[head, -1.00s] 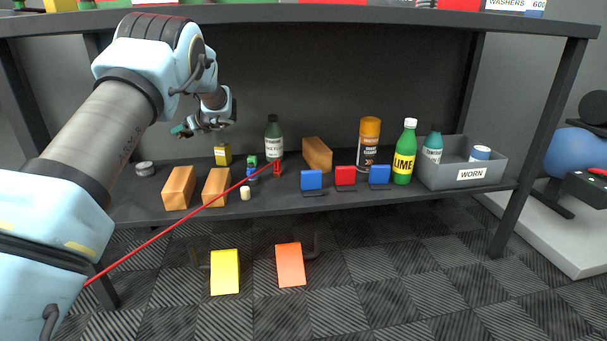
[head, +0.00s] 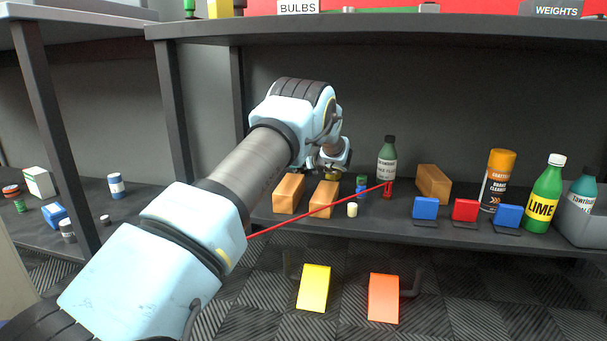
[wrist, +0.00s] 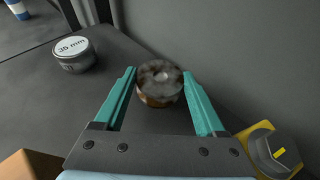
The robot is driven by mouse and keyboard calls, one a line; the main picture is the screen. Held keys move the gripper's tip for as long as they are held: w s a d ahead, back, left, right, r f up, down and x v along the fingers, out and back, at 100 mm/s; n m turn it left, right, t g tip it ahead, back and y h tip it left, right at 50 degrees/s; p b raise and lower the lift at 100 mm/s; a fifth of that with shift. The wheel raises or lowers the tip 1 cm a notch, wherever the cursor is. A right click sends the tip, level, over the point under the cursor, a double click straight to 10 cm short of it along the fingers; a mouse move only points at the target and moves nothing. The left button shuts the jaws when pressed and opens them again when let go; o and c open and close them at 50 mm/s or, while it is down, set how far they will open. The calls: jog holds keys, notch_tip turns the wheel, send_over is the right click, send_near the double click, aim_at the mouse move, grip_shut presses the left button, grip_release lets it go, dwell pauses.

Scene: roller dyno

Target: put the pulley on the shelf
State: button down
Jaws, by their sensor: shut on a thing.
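The pulley (wrist: 160,84) is a round, rusty brown-and-grey disc with a small raised centre in the wrist view. My gripper (wrist: 159,88) has its two teal fingers on either side of it and is shut on it. The dark shelf (wrist: 28,110) lies below and to the left; I cannot tell whether the pulley touches it. In the head view the shelf (head: 290,222) runs under the upper board, and my wrist is over its left part behind two wooden blocks. My arm hides the fingers and pulley there.
Wooden blocks (head: 289,193), a dark green bottle (head: 387,160) and an orange can (head: 498,180) crowd the shelf. A post (head: 172,120) separates it from another shelf at left.

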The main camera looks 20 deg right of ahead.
jog(key=shift+f, duration=0.45)
jog(key=shift+f, duration=0.15)
jog(key=shift+c, duration=1.2)
grip_release()
jog(key=shift+s+d+r, duration=0.1)
jog(key=shift+s+r, duration=0.05)
jog(key=shift+r, duration=0.1)
jog(key=p+v, duration=0.4)
jog(key=v, duration=0.6)
jog(key=shift+s+p, duration=0.3)
jog(key=shift+s+d+r, duration=0.1)
jog(key=shift+s+r, duration=0.05)
jog(key=shift+s, duration=0.35)
